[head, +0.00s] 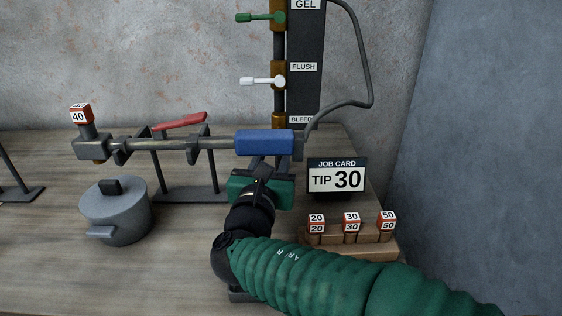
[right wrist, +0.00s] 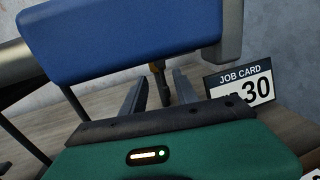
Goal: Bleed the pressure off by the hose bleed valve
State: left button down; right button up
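The valve panel (head: 305,45) stands upright at the back, with a brass bleed valve body (head: 279,120) beside its BLEED label (head: 301,119). No bleed handle shows; the blue grip (head: 264,142) of the lance hides the area just below. A grey hose (head: 369,75) curves from the panel's top down to the lance's right end. My left gripper is not in view.
The lance (head: 175,143) lies across a stand, with a red lever (head: 180,121) and a 40 tip (head: 80,114). A grey pot (head: 116,212), the job card (head: 337,178) reading TIP 30 and a tip rack (head: 365,252) stand nearby. The table's front left is clear.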

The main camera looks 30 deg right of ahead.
notch_tip(320, 180, down, 6)
jog(key=shift+w+a+r+b, duration=0.1)
jog(key=shift+a+r+b, duration=0.05)
jog(key=shift+b, duration=1.05)
jog(key=x, duration=0.2)
jog(key=b+x, duration=0.1)
jog(key=x, duration=0.1)
jog(key=b+x, duration=0.1)
jog(key=x, duration=0.2)
jog(key=shift+f, duration=0.35)
jog(key=shift+w+d+r, duration=0.2)
jog(key=shift+d+r, duration=0.05)
jog(key=shift+d, duration=0.15)
jog(key=shift+c, duration=0.5)
grip_shut()
